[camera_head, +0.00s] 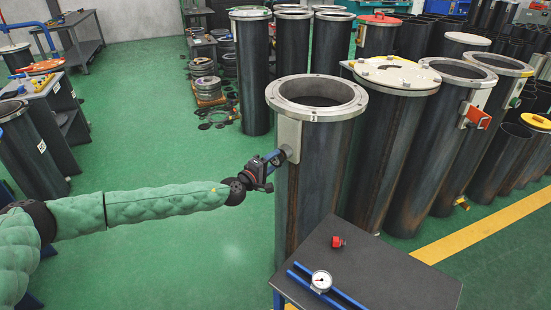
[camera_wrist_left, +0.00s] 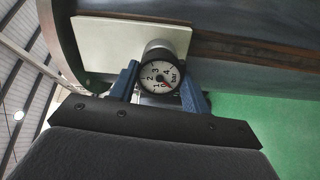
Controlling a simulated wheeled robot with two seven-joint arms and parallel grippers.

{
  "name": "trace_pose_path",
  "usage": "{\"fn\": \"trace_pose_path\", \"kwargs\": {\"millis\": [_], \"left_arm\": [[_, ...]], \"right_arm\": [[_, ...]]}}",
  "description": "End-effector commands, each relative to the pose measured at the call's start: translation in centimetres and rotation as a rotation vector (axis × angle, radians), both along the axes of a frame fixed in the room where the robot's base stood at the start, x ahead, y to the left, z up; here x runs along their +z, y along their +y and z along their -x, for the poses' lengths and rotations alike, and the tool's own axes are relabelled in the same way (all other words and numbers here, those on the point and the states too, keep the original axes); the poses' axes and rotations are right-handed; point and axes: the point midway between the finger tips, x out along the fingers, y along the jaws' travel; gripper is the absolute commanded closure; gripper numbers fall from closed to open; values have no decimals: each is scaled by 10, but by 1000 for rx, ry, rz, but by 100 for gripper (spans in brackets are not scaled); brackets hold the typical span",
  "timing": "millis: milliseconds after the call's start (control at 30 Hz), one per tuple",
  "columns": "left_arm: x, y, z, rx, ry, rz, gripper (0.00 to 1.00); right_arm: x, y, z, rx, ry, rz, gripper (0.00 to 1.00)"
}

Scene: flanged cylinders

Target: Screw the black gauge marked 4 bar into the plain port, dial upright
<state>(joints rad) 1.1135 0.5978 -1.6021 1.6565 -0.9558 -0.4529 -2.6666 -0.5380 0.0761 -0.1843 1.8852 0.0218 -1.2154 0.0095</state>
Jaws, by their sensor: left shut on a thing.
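My left gripper (camera_head: 270,168) is at the side of the front open cylinder (camera_head: 315,170), by its pale port plate (camera_head: 289,138). In the left wrist view, its blue fingers (camera_wrist_left: 165,95) are shut around a dark-rimmed gauge (camera_wrist_left: 162,77). Its white dial reads 1 to 4 and "bar". A grey round stub (camera_wrist_left: 158,48) shows between the gauge and the plate (camera_wrist_left: 125,38); I cannot tell whether the thread is engaged. "Bar" sits on the floor side of the dial, so the dial looks roughly upright. My right gripper is out of view.
A dark table (camera_head: 390,268) at the front holds another white-dialled gauge (camera_head: 321,281) near blue rails (camera_head: 345,297) and a red part (camera_head: 338,241). A lidded cylinder (camera_head: 385,150) stands close on the right. Green floor is free behind my left arm.

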Motion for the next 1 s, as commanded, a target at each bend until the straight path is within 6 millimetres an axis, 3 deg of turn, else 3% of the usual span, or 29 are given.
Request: {"fn": "trace_pose_path", "kwargs": {"millis": [67, 100, 167, 533, 1000], "left_arm": [[-2, 0, 0, -1, -62, -72, 80], [-3, 0, 1, -1, -54, -63, 45], [-3, 0, 1, -1, -52, -61, 35], [-1, 2, 2, 0, -50, -57, 35], [0, 21, 23, 1, -49, -56, 35]], "right_arm": [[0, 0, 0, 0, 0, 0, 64], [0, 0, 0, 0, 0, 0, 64], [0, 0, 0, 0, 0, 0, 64], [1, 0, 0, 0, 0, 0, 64], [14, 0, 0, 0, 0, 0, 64]]}}
